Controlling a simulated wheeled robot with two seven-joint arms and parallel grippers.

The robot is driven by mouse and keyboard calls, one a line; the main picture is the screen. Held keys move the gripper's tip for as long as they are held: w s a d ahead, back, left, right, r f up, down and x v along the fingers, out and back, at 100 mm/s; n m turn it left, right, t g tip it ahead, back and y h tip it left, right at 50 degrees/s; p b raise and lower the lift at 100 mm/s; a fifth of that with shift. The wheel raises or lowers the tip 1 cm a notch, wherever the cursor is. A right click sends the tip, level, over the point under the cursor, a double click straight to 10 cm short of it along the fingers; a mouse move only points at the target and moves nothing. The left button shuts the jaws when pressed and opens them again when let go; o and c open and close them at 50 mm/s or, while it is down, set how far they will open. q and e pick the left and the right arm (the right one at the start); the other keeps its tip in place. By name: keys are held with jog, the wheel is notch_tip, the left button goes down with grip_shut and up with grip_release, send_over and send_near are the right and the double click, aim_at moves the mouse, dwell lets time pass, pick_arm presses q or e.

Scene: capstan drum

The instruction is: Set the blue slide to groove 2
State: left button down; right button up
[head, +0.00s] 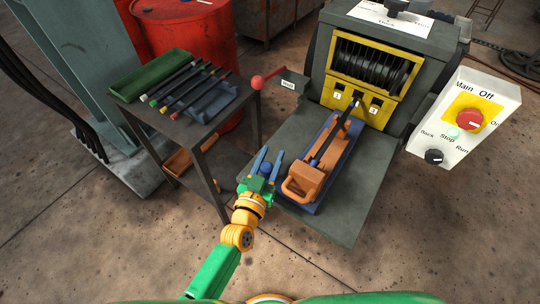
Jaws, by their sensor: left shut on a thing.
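The blue slide (345,160) is a long blue tray on the grey shelf in front of the machine. It carries an orange block with a handle (303,183) and a dark rod (330,139) pointing at the yellow panel (377,110). The panel has two dark openings, labelled 1 (338,97) and 2 (373,110). The rod's far end lies near the space between the labels. My left gripper (267,158) is beside the slide's near left side, its blue fingers shut on a blue ball knob (265,169). The knob's link to the slide is hidden. My right gripper is not in view.
A lever with a red knob (258,82) sticks out left of the machine. A white control box (463,118) with a red button stands at right. A side table (187,122) holds several coloured-tipped rods at left. A red drum (190,35) stands behind.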

aim_at(264, 173)
pick_arm(q)
jog(key=c, duration=0.9)
grip_release()
jog(key=shift+w+a, duration=0.1)
jog(key=shift+a, duration=0.05)
jog(key=o, duration=0.4)
jog(key=shift+o, duration=0.2)
jog(key=v, duration=0.7)
